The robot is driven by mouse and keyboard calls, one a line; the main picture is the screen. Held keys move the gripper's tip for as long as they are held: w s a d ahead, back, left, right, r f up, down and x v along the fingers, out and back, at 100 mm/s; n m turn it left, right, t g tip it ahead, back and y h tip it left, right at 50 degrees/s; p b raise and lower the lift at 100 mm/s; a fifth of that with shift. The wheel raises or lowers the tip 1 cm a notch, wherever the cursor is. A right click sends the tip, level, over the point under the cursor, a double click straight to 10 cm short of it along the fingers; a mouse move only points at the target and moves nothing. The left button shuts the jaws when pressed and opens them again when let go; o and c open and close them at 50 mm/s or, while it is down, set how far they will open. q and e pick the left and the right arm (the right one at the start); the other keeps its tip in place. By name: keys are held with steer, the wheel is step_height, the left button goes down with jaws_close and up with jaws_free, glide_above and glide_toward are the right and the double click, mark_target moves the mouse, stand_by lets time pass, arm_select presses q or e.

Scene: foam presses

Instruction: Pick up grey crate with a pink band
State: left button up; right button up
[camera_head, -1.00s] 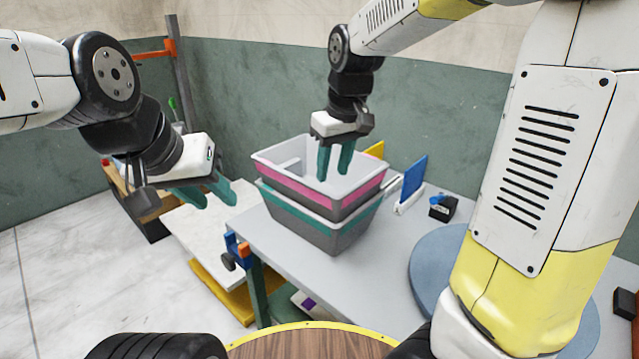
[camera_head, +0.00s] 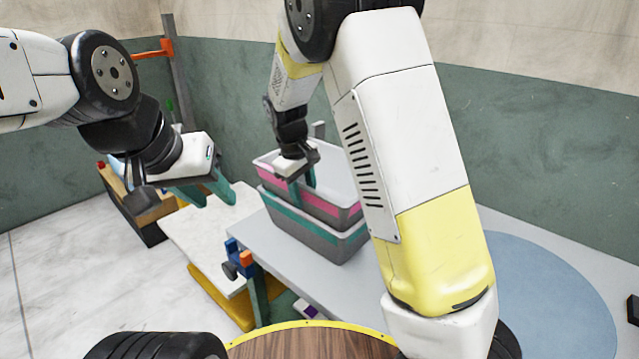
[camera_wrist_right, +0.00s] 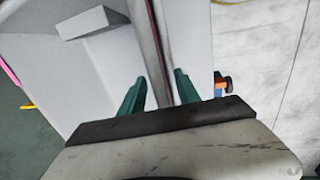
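The grey crate with a pink band (camera_head: 335,214) sits on top of a grey crate with a teal band (camera_head: 318,236) on the table. My right gripper (camera_head: 302,194) is down at the upper crate's near-left wall, one finger outside and one inside. In the right wrist view, the crate wall (camera_wrist_right: 160,45) runs between the two spread fingers (camera_wrist_right: 160,92), with slim gaps showing. My arm hides part of the crate's right side. My left gripper (camera_head: 219,203) is open and empty, in the air left of the crates.
The grey table (camera_head: 270,252) carries the stack; an orange-and-blue clamp-like part (camera_head: 240,258) is at its left edge. A white-topped low platform (camera_head: 205,240) stands left. A blue round disc (camera_head: 550,285) lies right, partly behind my arm.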

steer(key=shift+d+f, duration=0.1)
steer(key=shift+f, duration=0.6)
jaws_close()
